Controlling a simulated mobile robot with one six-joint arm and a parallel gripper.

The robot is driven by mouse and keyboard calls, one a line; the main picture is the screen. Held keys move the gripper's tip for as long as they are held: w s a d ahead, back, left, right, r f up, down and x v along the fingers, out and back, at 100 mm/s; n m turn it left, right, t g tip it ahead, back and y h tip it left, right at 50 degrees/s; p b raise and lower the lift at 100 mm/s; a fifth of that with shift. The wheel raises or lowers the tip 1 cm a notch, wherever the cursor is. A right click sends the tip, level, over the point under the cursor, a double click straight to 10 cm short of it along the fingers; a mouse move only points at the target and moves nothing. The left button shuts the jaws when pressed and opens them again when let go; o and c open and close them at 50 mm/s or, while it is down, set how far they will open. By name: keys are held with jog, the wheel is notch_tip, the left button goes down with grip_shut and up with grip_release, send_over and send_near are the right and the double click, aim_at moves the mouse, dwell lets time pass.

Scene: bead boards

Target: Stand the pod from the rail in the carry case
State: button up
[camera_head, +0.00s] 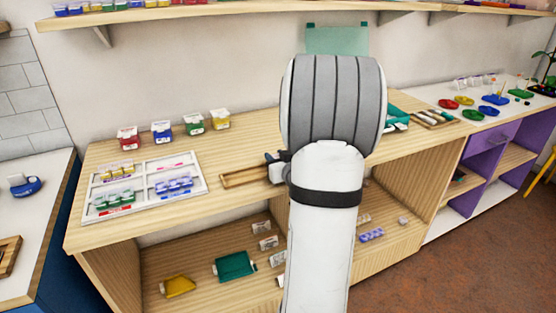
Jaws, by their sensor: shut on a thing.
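My gripper (275,168) is mostly hidden behind my own arm; only a grey part and a dark blue bit show, at the right end of a shallow wooden rail (232,184). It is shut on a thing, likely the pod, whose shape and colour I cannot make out. A white four-part tray, likely the carry case (141,187), lies flat on the bench left of the gripper. Yellow pods (117,171), green pods (114,198) and blue pods (174,186) stand in three compartments. The back right compartment (168,162) shows only a red strip.
Red, blue, green and yellow boxes (219,119) stand along the back of the bench (235,150). Teal items (395,117) lie to the right behind my arm. Shelves below hold a teal tray (236,265) and a yellow tray (178,286). A wall shelf (240,10) runs above.

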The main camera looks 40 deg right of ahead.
jog(key=shift+f, duration=0.25)
jog(key=o, duration=0.9)
jog(key=shift+o, duration=0.2)
jog(key=shift+r, duration=0.1)
